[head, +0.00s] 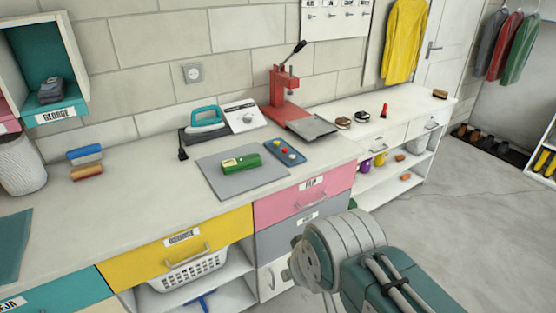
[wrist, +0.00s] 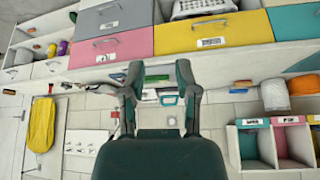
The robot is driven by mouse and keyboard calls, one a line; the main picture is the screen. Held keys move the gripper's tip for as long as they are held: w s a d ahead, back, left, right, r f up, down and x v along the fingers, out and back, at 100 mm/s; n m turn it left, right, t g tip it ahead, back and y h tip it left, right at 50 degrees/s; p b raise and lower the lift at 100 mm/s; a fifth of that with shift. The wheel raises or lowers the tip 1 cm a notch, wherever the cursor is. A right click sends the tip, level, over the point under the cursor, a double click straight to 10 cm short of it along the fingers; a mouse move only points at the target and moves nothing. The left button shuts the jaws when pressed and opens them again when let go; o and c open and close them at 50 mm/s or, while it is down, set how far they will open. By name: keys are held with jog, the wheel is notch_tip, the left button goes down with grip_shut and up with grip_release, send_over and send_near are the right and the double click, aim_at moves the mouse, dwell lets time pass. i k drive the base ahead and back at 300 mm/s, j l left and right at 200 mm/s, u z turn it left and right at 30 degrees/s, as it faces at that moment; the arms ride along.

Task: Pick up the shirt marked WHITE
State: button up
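No shirt with a readable WHITE mark shows in either view. A yellow shirt (head: 404,40) hangs on the back wall; it also shows in the upside-down wrist view (wrist: 40,125). A grey shirt (head: 491,45), a red shirt (head: 506,45) and a green shirt (head: 521,50) hang at the far right. A folded dark grey-blue cloth (head: 52,90) lies in a teal cubby labelled GEORGE. My gripper (wrist: 158,75) has its two fingers apart with nothing held between them. It faces the counter and wall. My arm shows at the head view's bottom, its fingers out of frame.
Drawers (head: 185,243) and a white basket (head: 190,271) are below. The floor (head: 450,230) at right is clear.

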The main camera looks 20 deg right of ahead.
aim_at(239, 164)
jog(key=i+l+u, duration=0.15)
jog(key=i+u, duration=0.15)
jog(key=i, duration=0.8)
